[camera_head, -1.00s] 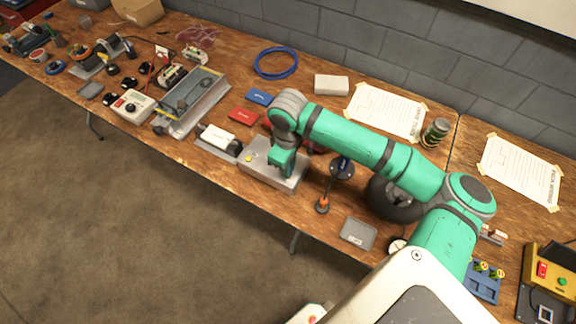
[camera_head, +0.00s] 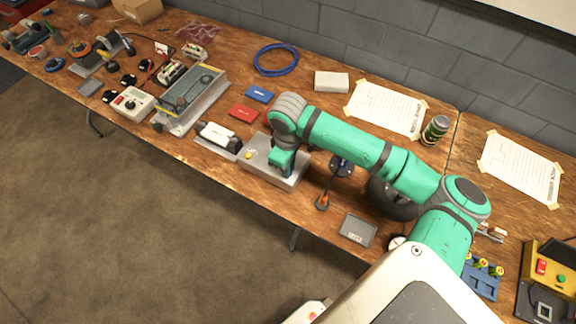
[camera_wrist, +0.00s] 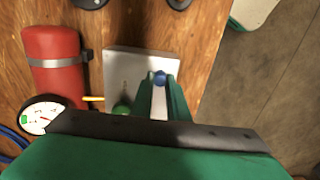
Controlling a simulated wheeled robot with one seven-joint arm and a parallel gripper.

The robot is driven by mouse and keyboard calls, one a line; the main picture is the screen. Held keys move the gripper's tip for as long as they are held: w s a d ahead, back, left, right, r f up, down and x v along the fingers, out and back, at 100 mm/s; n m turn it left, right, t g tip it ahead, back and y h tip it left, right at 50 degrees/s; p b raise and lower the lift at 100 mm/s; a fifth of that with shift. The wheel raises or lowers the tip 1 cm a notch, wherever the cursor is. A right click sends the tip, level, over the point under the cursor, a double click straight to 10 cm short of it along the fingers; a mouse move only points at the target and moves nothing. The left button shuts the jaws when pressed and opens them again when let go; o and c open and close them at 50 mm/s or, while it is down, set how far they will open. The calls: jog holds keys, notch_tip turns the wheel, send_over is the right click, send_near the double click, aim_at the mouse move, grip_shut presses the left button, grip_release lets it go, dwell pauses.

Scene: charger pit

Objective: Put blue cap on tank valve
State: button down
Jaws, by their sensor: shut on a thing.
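The blue cap (camera_wrist: 160,78) shows as a small round blue top between the fingertips of my gripper (camera_wrist: 161,90) in the wrist view. My gripper is shut on it, above a grey metal block (camera_wrist: 128,65). In the head view my gripper (camera_head: 282,162) points down over the same block (camera_head: 264,172), and the cap is hidden there. A red tank (camera_wrist: 55,60) with a grey band lies beside the block in the wrist view. Whether the cap touches the block is not clear.
A round white gauge (camera_wrist: 43,115) sits near the tank's end. In the head view, a grey tray (camera_head: 357,230) and an orange-ended tool (camera_head: 323,202) lie right of the block. A black-and-white device (camera_head: 218,138) stands close on its left. The wall runs behind the table.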

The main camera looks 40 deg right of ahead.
jog(key=shift+f, duration=0.15)
jog(key=c, duration=1.6)
grip_release()
jog(key=shift+c, duration=0.2)
notch_tip(320, 180, up, 11)
jog(key=shift+f, duration=0.1)
